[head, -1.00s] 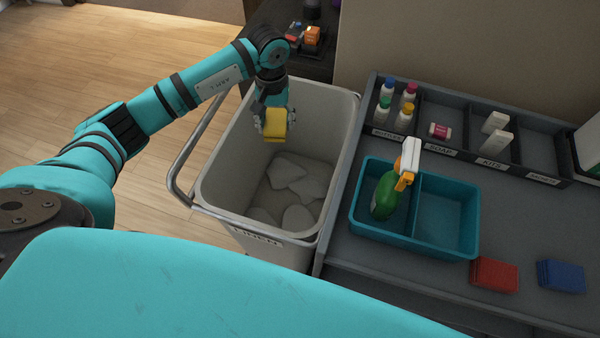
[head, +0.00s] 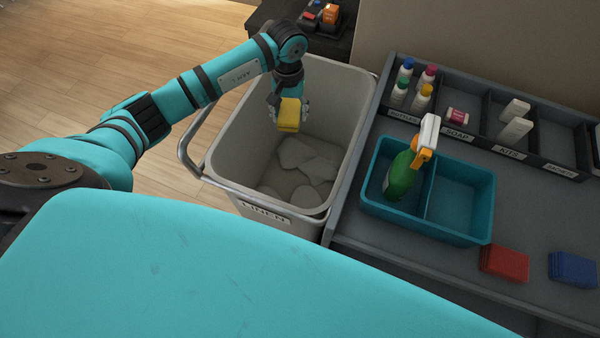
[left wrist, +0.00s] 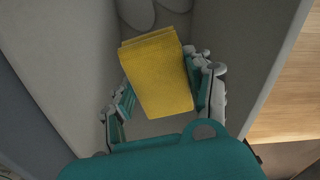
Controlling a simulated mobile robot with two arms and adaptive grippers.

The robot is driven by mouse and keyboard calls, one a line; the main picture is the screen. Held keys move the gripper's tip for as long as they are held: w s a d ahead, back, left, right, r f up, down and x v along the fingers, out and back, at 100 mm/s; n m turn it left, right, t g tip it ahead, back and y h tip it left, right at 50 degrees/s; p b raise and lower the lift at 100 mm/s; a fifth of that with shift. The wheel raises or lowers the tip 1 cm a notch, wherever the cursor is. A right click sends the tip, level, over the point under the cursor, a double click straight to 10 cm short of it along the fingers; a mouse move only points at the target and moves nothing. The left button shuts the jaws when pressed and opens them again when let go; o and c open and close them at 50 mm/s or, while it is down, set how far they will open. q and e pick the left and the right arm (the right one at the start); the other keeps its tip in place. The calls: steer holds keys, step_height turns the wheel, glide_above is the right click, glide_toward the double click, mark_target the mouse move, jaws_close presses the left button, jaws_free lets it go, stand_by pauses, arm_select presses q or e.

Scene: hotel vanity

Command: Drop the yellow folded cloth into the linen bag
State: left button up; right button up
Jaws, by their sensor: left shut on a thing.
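The yellow folded cloth (head: 289,115) is held in my left gripper (head: 288,108), which is shut on it. In the left wrist view the cloth (left wrist: 157,75) sits between the two fingers of the gripper (left wrist: 163,90). The linen bag (head: 235,150) is a pale grey open bin with a "LINEN" label and a metal handle. The cloth hangs over the bag's opening, apart from the pale linens (head: 305,165) at its bottom. My right gripper is not in view.
Right of the bag, a grey counter holds a teal two-compartment caddy (head: 464,239) with a green spray bottle (head: 402,176). A red folded cloth (head: 504,263) and a blue one (head: 573,269) lie in front. A labelled organizer (head: 470,137) with small bottles stands behind.

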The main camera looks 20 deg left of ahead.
arm_select(q)
steer(key=o, duration=1.2)
steer(key=shift+w, duration=0.1)
step_height(320, 180, up, 12)
